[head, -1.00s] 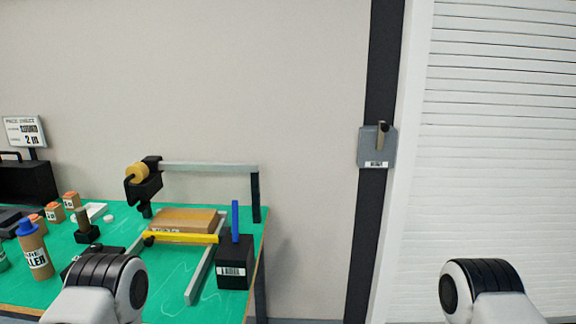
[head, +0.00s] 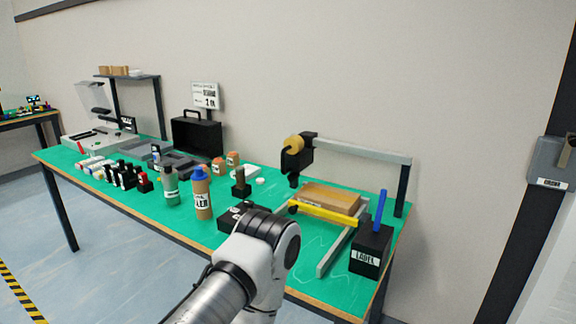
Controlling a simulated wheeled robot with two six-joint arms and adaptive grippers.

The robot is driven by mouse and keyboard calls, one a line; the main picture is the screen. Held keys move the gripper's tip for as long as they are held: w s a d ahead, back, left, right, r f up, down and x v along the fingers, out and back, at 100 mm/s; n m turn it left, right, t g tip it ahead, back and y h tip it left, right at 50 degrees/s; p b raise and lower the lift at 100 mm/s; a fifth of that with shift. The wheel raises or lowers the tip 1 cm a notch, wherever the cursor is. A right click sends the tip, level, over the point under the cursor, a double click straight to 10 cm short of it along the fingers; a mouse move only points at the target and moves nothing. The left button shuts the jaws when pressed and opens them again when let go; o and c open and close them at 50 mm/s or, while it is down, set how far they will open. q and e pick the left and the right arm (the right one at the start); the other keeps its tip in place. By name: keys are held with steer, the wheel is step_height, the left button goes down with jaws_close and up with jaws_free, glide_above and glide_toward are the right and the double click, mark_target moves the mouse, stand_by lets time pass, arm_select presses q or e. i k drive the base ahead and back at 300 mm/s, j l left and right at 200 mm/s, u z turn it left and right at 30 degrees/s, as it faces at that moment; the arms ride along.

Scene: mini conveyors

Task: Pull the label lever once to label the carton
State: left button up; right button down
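The label lever (head: 380,209) is a blue upright stick on a black box marked LABEL (head: 370,255), at the right front corner of the green table. The brown carton (head: 331,196) lies flat just left of it, between rails and behind a yellow bar (head: 327,214). A tan roll on a black labelling head (head: 296,148) stands behind the carton's left end. My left arm reaches up from the bottom, in front of the table's near edge; its gripper does not show. My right arm and gripper are out of view.
Several bottles, including a brown one with a blue cap (head: 202,195), stand left of the carton. A black case (head: 197,137) and a sign (head: 205,95) are behind. A grey wall box (head: 552,160) is at far right. Floor left of the table is clear.

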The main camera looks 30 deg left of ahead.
mark_target(383, 193)
steer(key=i+j, duration=0.1)
steer(key=j, duration=0.45)
steer(key=i+j, duration=0.1)
steer(key=j, duration=0.5)
steer(key=i+j, duration=0.1)
steer(key=j, duration=0.45)
steer(key=j+z, duration=0.4)
steer(key=z, duration=1.3)
steer(key=j, duration=0.1)
